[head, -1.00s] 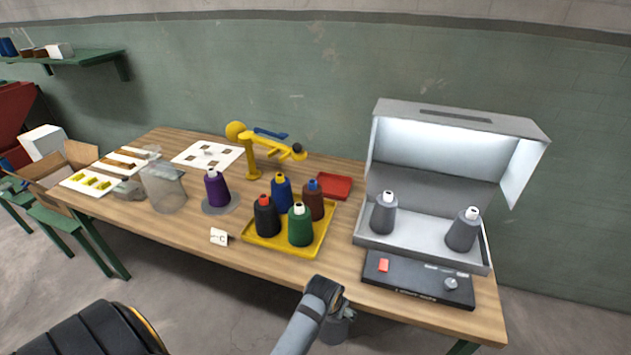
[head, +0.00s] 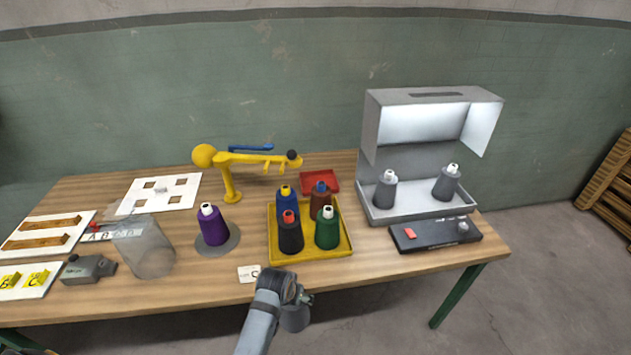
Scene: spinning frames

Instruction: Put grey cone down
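My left gripper (head: 301,297) is at the bottom middle of the head view, in front of the table's front edge. A grey cone (head: 295,318) shows just below its fingers, partly hidden by the wrist. The fingers appear shut on it, and it is clear of the table. Two more grey cones stand upright in the open light box: one at the left (head: 385,192) and one at the right (head: 446,184). My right gripper is out of view.
A yellow tray (head: 342,252) holds several coloured cones. A purple cone (head: 212,226) stands on a grey disc beside a clear container (head: 146,250). A black panel (head: 435,236) lies before the light box (head: 410,212). A white card (head: 248,273) lies near the front edge. Bare wood (head: 355,272) shows right of it.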

